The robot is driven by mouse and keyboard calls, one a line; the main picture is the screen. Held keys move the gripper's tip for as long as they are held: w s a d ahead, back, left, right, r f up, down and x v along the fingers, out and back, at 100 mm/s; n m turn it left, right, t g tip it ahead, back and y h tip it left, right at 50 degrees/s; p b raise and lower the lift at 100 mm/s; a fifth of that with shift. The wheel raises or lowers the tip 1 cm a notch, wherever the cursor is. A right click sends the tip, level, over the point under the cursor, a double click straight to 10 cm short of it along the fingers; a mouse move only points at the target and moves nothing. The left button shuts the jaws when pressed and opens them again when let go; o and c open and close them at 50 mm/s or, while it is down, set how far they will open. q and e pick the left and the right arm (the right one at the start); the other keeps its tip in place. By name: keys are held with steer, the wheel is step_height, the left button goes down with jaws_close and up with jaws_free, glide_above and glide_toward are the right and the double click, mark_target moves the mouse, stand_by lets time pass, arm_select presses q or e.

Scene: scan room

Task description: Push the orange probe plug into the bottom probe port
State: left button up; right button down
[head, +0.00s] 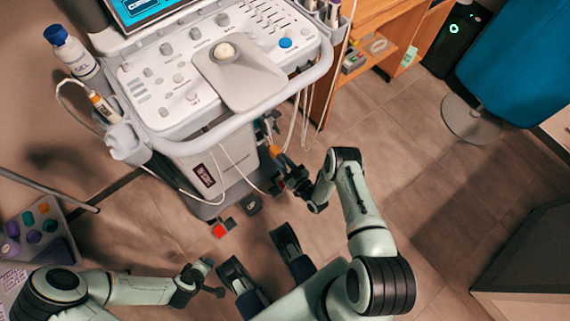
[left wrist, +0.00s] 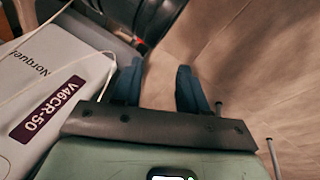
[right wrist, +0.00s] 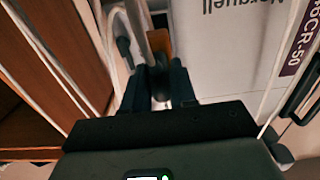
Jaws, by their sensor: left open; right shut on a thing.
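The orange probe plug (head: 274,150) is at the tip of my right gripper (head: 283,162), beside the ultrasound cart's column, under the front handle. In the right wrist view, my right gripper (right wrist: 160,80) is shut on the plug's dark body, and the orange part (right wrist: 160,42) shows past the fingertips. The probe ports cannot be made out; the console overhang and the gripper hide that area. I cannot tell whether the plug touches a port. My left gripper (head: 214,278) is open and empty, low in front of the cart; its spread fingers (left wrist: 158,85) show in the left wrist view.
The ultrasound cart (head: 195,160) stands ahead, with white cables (head: 240,165) hanging beside its column. A gel bottle (head: 72,50) is at its left. A wooden desk (head: 375,40) and a blue chair (head: 515,70) are at the right.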

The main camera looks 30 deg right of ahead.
mark_target(275, 153)
steer(key=shift+w+a+b, duration=0.1)
steer(key=shift+w+b, duration=0.3)
steer(key=shift+w, duration=0.7)
arm_select(q)
steer(key=shift+s+a+f+b, duration=0.15)
steer(key=shift+a+f+b, duration=0.05)
steer(key=shift+f, duration=0.35)
steer(key=shift+s+a+f+b, duration=0.1)
steer(key=shift+a+f+b, duration=0.1)
steer(key=shift+f, duration=0.3)
steer(key=shift+s+a+f+b, duration=0.15)
steer(key=shift+a+f+b, duration=0.05)
steer(key=shift+f, duration=0.35)
arm_select(e)
steer(key=shift+w+a, duration=0.1)
steer(key=shift+w, duration=1.25)
arm_select(q)
steer(key=shift+s, duration=0.1)
steer(key=shift+f+g+b, duration=0.3)
steer(key=shift+f+b, duration=1.15)
steer(key=shift+f, duration=0.05)
arm_select(e)
steer(key=shift+w+a, duration=0.15)
steer(key=shift+w, duration=2.15)
